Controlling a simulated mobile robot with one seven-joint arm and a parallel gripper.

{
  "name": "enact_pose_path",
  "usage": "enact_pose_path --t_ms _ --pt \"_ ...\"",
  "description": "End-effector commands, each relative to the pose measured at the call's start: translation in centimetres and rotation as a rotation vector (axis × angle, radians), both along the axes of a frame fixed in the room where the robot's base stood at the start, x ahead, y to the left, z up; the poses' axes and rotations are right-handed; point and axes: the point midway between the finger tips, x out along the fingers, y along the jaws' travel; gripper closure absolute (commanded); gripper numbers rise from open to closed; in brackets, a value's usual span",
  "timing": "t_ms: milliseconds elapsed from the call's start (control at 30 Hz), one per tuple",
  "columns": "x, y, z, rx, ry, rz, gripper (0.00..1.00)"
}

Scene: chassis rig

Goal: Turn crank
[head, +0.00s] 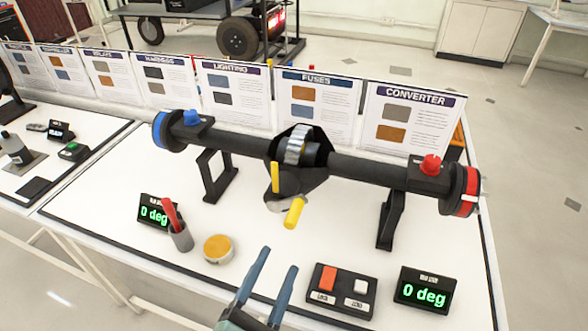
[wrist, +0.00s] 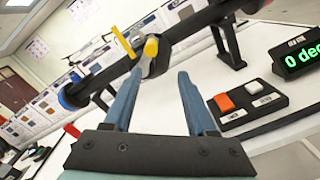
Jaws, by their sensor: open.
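The crank shows as a dark housing arm with yellow handles at the middle of a black axle (head: 360,167). One yellow handle (head: 294,213) points down toward me, and a thinner yellow rod (head: 275,177) stands upright beside it. In the wrist view the yellow handle (wrist: 151,47) lies ahead, beyond and between the fingertips. My gripper (head: 275,257) is open and empty, with two blue fingers, in front of and below the crank, apart from it. It also shows in the wrist view (wrist: 156,75).
A button box (head: 341,291) with red and white buttons sits right of my gripper. Two displays read 0 deg, at right (head: 424,291) and left (head: 156,212). A cup with a red tool (head: 181,237) and an orange-topped round tin (head: 218,249) stand left. Signs line the back.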

Motion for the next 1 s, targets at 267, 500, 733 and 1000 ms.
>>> enact_pose_path --t_ms 267,500,733,1000 --pt "-2.3 0.9 2.5 -0.235 0.092 0.019 0.43" --pt "-1.1 0.5 2.4 -0.261 0.098 0.017 0.43" --pt "3.3 -1.0 2.5 -0.257 0.096 0.016 0.43" --pt "8.0 -2.5 2.4 -0.256 0.097 0.018 0.43"
